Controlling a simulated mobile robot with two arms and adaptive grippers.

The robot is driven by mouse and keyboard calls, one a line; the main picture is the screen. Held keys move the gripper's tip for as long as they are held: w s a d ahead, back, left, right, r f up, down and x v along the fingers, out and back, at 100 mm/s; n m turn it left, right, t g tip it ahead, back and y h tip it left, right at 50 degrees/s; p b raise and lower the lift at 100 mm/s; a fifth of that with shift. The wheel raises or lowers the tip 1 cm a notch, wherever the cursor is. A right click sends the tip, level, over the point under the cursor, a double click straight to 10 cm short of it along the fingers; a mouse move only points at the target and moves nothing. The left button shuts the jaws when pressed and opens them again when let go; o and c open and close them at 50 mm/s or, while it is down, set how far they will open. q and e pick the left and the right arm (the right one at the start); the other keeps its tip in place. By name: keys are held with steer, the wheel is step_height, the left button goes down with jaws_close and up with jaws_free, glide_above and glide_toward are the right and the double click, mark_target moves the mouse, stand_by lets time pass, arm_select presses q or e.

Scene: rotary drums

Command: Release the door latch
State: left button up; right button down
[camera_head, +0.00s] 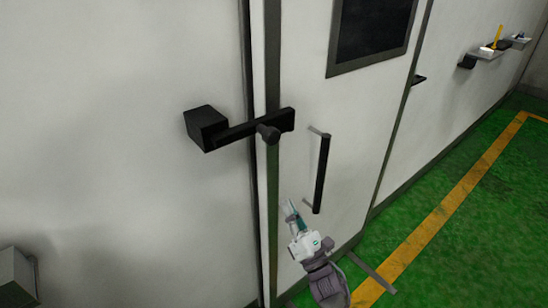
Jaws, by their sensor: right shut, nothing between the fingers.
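The black door latch (250,128) is a bar that runs from a dark block (206,128) on the left wall across the door gap onto the door. The white door (300,90) looks closed. It has a black vertical handle (321,174) and a dark window (371,28). My right gripper (291,206) is below the latch and to the lower left of the handle, in front of the door. It is shut and empty, and appears apart from latch and handle. My left gripper is not in view.
Small wall shelves (490,54) with a yellow item (496,37) are at the upper right. A grey box (17,277) is at the lower left. The green floor (460,240) with a yellow line (452,202) looks clear on the right.

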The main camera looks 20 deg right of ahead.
mark_target(274, 141)
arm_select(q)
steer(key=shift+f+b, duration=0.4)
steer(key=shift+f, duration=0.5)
arm_select(e)
step_height(274, 141, up, 7)
steer(key=s+n+t+y, duration=0.1)
steer(key=s+n+y, duration=0.1)
steer(key=n+y, duration=0.2)
steer(key=n, duration=0.3)
steer(key=shift+n+t, duration=0.3)
steer(key=shift+n, duration=0.1)
steer(key=p+x, duration=0.2)
steer(key=x, duration=0.2)
steer(key=s+r+p+x, duration=0.1)
steer(key=p+x, duration=0.1)
steer(key=x, duration=0.2)
steer(key=p+x, duration=0.2)
steer(key=x, duration=0.2)
steer(key=shift+s+d+r, duration=0.15)
steer(key=shift+s+r, duration=0.05)
steer(key=shift+r, duration=0.2)
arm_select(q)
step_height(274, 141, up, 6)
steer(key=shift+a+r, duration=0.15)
arm_select(e)
steer(key=shift+r, duration=0.4)
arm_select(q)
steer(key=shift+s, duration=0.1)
arm_select(e)
steer(key=shift+y, duration=0.3)
